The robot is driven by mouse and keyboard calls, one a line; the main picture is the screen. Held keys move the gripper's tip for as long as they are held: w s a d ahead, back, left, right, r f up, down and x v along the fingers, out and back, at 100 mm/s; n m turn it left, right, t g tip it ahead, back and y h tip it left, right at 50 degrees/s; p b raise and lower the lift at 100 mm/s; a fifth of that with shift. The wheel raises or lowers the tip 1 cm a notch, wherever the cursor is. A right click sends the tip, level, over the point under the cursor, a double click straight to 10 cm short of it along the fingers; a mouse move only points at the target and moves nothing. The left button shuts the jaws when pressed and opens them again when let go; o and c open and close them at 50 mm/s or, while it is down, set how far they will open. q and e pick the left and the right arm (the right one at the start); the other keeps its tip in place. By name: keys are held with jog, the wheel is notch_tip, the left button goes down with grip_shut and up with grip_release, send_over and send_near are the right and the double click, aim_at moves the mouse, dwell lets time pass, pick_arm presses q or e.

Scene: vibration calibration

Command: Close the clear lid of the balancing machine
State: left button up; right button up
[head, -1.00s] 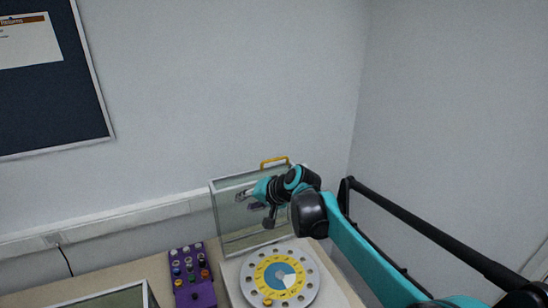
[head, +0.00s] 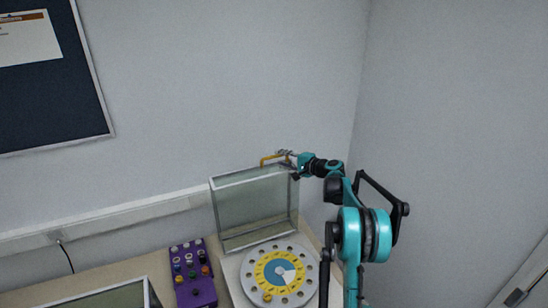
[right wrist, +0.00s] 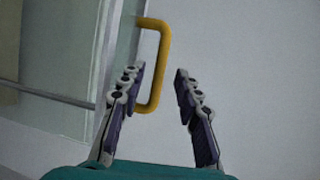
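The clear lid (head: 252,208) of the balancing machine stands raised, upright at the back of the machine. Its yellow handle (head: 265,160) sticks up at the top edge. Below the lid is the round grey disc (head: 254,289) with a yellow and blue centre. My right gripper (head: 282,153) is at the handle, at the lid's top right. In the right wrist view, its fingers (right wrist: 156,73) are spread, and the yellow handle (right wrist: 164,60) shows between them, closer to the left finger. I cannot tell whether they touch. My left gripper is not in view.
A purple control box (head: 184,275) with several coloured knobs stands left of the machine on the table. The wall is close behind the lid, and another wall is on the right.

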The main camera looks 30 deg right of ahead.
aim_at(275, 157)
jog(key=x, duration=0.4)
jog(key=shift+d, duration=0.15)
jog(key=shift+w+f, duration=0.1)
jog(key=shift+w, duration=0.15)
grip_shut()
